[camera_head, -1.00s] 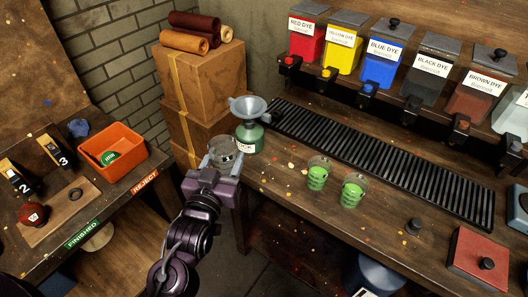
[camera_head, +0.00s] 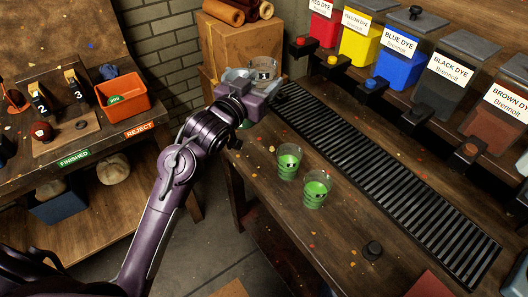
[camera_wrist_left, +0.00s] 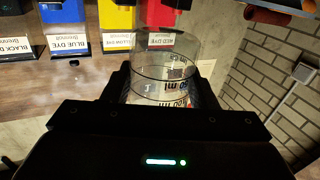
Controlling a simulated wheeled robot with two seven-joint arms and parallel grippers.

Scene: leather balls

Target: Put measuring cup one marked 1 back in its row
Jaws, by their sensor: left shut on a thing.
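My left gripper (camera_head: 262,84) is shut on a clear measuring cup (camera_head: 264,66) marked 1. The cup is upright, looks empty, and is held above the back left end of the bench, in front of the cardboard boxes. In the left wrist view the clear cup (camera_wrist_left: 168,65) sits between the fingers, with printed markings on its wall. Two cups with green contents, one (camera_head: 289,161) behind the other (camera_head: 316,188), stand on the bench in front of the black slatted rack (camera_head: 375,185). The funnel bottle is mostly hidden behind my gripper. My right gripper is not in view.
Dye bins, among them the blue one (camera_head: 395,60), line the back with taps below. Cardboard boxes (camera_head: 220,55) stand at the left end. The side table (camera_head: 30,175) at left holds an orange bin (camera_head: 121,98).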

